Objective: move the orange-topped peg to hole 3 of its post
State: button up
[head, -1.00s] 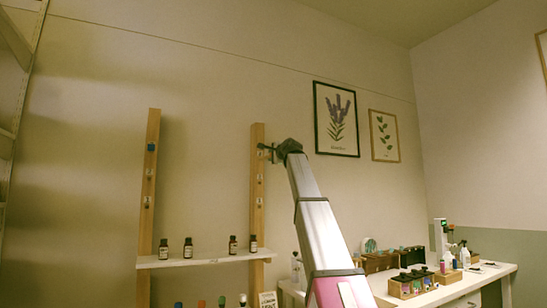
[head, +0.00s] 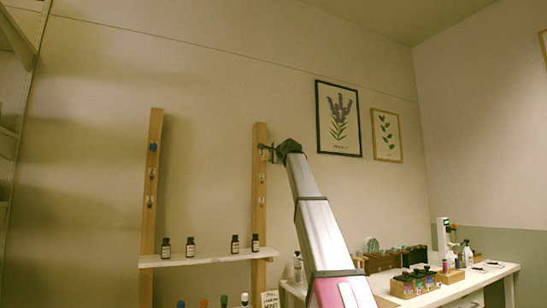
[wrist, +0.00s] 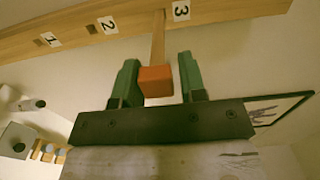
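The orange-topped peg (wrist: 156,81) shows in the wrist view. Its shaft runs to the wooden post (wrist: 225,7) at the hole beside label 3 (wrist: 181,10); how deep it sits cannot be told. The holes beside labels 1 (wrist: 50,40) and 2 (wrist: 107,25) look empty. My gripper (wrist: 158,75) has its green fingers on either side of the orange top, with a visible gap on the right, so it looks open. In the head view my gripper (head: 268,150) is at the upper part of the right post (head: 259,210) and hides the peg.
A left post (head: 150,215) carries a blue-topped peg (head: 153,147) near its top. A white shelf (head: 210,257) with several dark bottles joins the posts below. A side table (head: 470,282) with crates and bottles stands at right. Framed pictures (head: 338,118) hang behind.

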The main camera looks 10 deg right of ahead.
jog(key=shift+o, duration=1.3)
jog(key=shift+s, duration=0.1)
jog(key=v, duration=1)
jog(key=shift+s, duration=0.3)
jog(key=shift+s+d, duration=0.1)
jog(key=shift+d, duration=0.05)
